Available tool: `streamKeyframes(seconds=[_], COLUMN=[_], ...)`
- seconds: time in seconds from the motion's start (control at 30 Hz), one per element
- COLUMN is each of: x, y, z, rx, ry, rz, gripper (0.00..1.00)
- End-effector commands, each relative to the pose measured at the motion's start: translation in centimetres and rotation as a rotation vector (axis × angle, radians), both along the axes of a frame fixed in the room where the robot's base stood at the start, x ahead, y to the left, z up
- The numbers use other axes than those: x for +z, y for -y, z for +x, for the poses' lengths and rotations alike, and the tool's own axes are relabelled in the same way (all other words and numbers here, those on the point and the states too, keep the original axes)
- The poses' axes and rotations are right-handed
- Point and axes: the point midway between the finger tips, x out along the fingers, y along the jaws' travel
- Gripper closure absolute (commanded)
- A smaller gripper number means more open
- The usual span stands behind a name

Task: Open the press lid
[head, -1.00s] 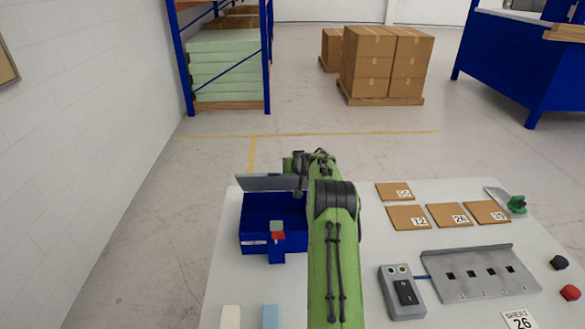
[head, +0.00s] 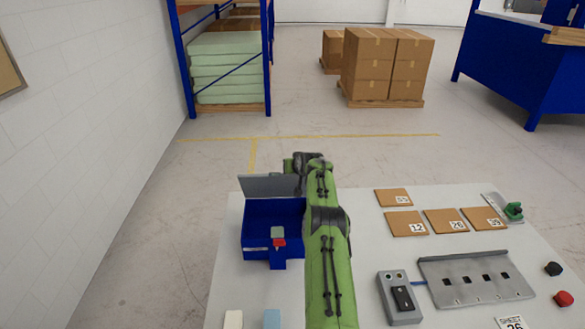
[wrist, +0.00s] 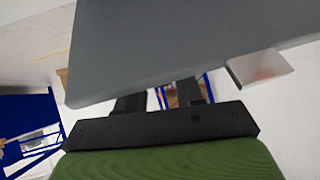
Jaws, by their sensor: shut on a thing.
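The press is a dark blue open box (head: 258,243) on the left part of the table in the head view. Its grey press lid (head: 270,186) stands raised at the far side, showing a broad flat face. In the wrist view the lid (wrist: 190,45) is a large grey plate across the top, with a small pale block (wrist: 262,68) at its lower right edge. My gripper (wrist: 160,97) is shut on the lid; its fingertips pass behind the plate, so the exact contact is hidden. In the head view my arm hides the gripper's fingers.
A red-topped part (head: 278,242) sits at the box front. White and light-blue blocks lie at the near edge. To the right are numbered brown sheets (head: 405,223), a grey switch box (head: 400,297) and a slotted metal rack (head: 475,278). A wall (head: 90,110) stands at left.

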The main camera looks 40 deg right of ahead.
Motion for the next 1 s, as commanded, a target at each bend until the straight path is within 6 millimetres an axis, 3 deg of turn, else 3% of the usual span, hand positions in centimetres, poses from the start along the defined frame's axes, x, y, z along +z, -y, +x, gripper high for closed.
streamKeyframes(seconds=[0.2,0.23,0.4,0.77,1.0], x=[0.4,0.4,0.2,0.3,1.4], y=[0.1,0.1,0.1,-0.1,-0.8], z=[0.1,0.1,0.0,-0.1,-1.9], rx=[0.0,0.0,-0.001,0.002,0.0], ry=[0.008,0.008,0.006,0.002,0.001], rz=[-0.008,-0.008,-0.005,-0.006,-0.005], gripper=[1.0,0.62,0.4,0.4,0.4])
